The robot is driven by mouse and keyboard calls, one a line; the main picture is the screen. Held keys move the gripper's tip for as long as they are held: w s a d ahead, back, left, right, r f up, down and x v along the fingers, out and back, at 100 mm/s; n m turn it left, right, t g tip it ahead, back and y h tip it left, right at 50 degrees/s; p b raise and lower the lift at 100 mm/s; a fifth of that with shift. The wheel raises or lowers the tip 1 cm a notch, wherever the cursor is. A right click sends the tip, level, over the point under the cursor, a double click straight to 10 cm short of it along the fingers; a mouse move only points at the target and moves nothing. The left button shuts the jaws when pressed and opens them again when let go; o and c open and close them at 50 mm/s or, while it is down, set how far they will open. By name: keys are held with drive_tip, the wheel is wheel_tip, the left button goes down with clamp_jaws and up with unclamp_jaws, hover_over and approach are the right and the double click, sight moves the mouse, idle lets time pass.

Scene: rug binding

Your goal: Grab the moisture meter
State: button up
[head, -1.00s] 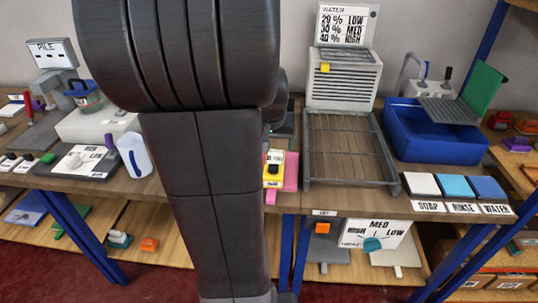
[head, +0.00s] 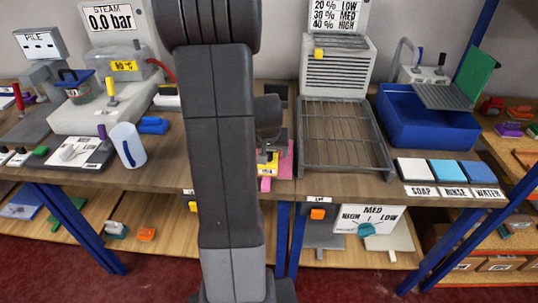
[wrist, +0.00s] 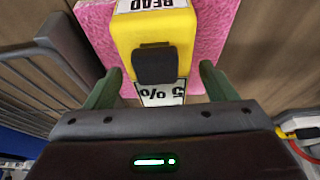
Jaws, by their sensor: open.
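The moisture meter (wrist: 152,28) is a yellow block with a black part on its near end, a "READ" label and a "5 %" label. It lies on a pink rug piece (wrist: 208,35). In the head view the meter (head: 263,167) is a small yellow shape on the pink piece (head: 287,160), partly hidden by my arm and wrist. My gripper (wrist: 158,84) is open in the wrist view, with one green finger on each side of the meter's near end. Neither finger visibly touches it.
A wire rack (head: 340,135) stands close to the right of the meter, and a blue basin (head: 430,130) is beyond it. A white cup (head: 128,146) and a blue clip-like object (head: 152,125) are left of my arm. Soap, rinse and water pads (head: 415,169) line the front right edge.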

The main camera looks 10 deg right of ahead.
drive_tip(key=shift+w+f, duration=0.15)
drive_tip(key=shift+f, duration=0.3)
drive_tip(key=c, duration=1.2)
drive_tip(key=shift+r, duration=0.15)
